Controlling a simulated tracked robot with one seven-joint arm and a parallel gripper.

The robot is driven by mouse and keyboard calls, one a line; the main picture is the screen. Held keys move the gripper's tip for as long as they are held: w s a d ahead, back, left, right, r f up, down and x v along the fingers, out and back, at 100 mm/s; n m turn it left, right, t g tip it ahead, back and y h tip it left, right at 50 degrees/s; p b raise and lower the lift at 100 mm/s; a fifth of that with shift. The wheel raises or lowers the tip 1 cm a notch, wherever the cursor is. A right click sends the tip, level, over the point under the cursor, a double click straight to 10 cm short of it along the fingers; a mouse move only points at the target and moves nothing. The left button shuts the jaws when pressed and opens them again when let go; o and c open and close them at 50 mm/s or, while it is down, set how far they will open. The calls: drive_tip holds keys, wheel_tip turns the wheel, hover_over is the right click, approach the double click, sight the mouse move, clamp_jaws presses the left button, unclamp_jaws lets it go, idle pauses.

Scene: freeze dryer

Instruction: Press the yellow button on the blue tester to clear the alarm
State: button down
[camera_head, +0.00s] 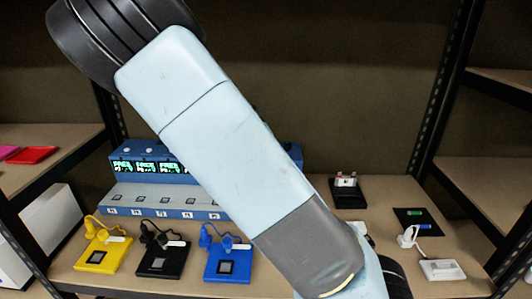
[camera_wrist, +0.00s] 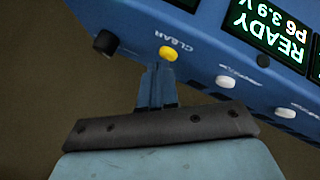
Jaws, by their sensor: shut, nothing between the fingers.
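The blue tester (camera_head: 165,198) stands on the shelf, with lit screens on its upper part; my arm covers its right portion in the head view. In the wrist view the tester's blue panel (camera_wrist: 205,45) fills the top. The round yellow button (camera_wrist: 168,53) sits there beside the upside-down word CLEAR. My gripper (camera_wrist: 160,70) is shut and empty, its fingertips just below the button in the picture. I cannot tell whether they touch it. The button and gripper are hidden behind my arm in the head view.
White buttons (camera_wrist: 225,82) and a black knob (camera_wrist: 105,42) flank the yellow one. A screen (camera_wrist: 270,28) reads READY P6 3.9 V. Yellow (camera_head: 102,255), black (camera_head: 160,262) and blue (camera_head: 228,265) plates with cables lie in front of the tester. A black stand (camera_head: 347,194) is to its right.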

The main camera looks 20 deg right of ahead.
drive_tip(key=shift+r, duration=0.45)
drive_tip(key=shift+r, duration=3)
